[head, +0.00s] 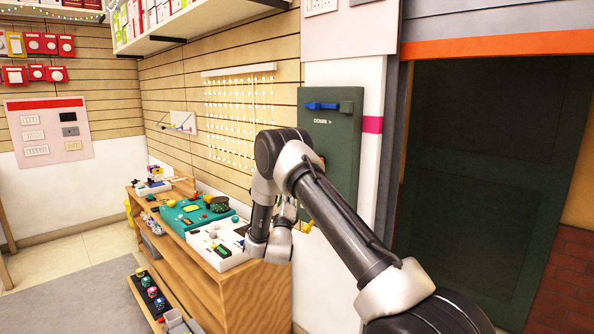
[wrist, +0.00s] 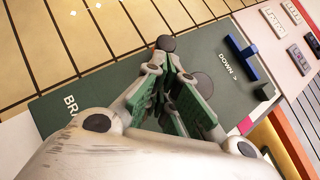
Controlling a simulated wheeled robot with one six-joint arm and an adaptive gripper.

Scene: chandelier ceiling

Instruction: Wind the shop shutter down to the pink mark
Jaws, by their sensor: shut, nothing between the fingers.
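A dark green panel (head: 344,150) hangs by the doorway, with a blue handle (head: 322,105) across its top and the word DOWN with an arrow below it. The handle also shows in the wrist view (wrist: 243,58). My gripper (wrist: 178,92) is shut and empty in front of the panel, hiding part of it. A grey disc (wrist: 203,82) and a dark round knob (wrist: 166,43) show beside the fingers; I cannot tell whether they touch. The pink mark (head: 372,124) is on the white post. The grey shutter (head: 490,20) has an orange bottom edge, above the mark's level.
A wooden bench (head: 195,265) with a teal box (head: 195,212) and a white device (head: 218,243) stands left of my arm. A yellow piece (head: 308,227) shows by the panel's lower edge. The dark doorway (head: 480,170) is at the right. Grey floor (head: 70,285) is clear at left.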

